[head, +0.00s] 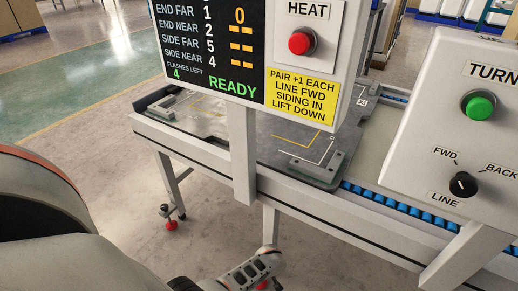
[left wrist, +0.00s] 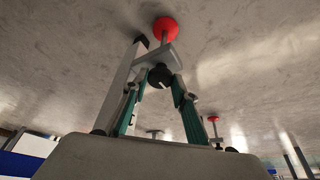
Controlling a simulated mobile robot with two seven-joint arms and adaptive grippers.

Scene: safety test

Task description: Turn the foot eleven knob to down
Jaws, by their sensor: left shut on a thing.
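In the left wrist view, a black round knob (left wrist: 160,76) with a pale pointer mark sits on a grey bracket (left wrist: 155,57) by a table leg. A red foot (left wrist: 165,28) is beyond it on a thin rod. My left gripper (left wrist: 159,82) is shut on the knob, with a teal-padded finger on each side. No foot number or position label is readable there. In the head view, my left gripper (head: 250,274) is low at the bottom edge, by the near table leg (head: 270,226); its fingertips and the knob are not clear there. My right gripper is not in view.
The conveyor table (head: 300,207) spans the middle. A sign panel (head: 215,55) reads READY, flashes left 4, and lift down; it has a red HEAT button (head: 301,43). A right panel holds a green button (head: 480,106) and a LINE knob (head: 463,184). Another red foot (head: 170,225) stands left.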

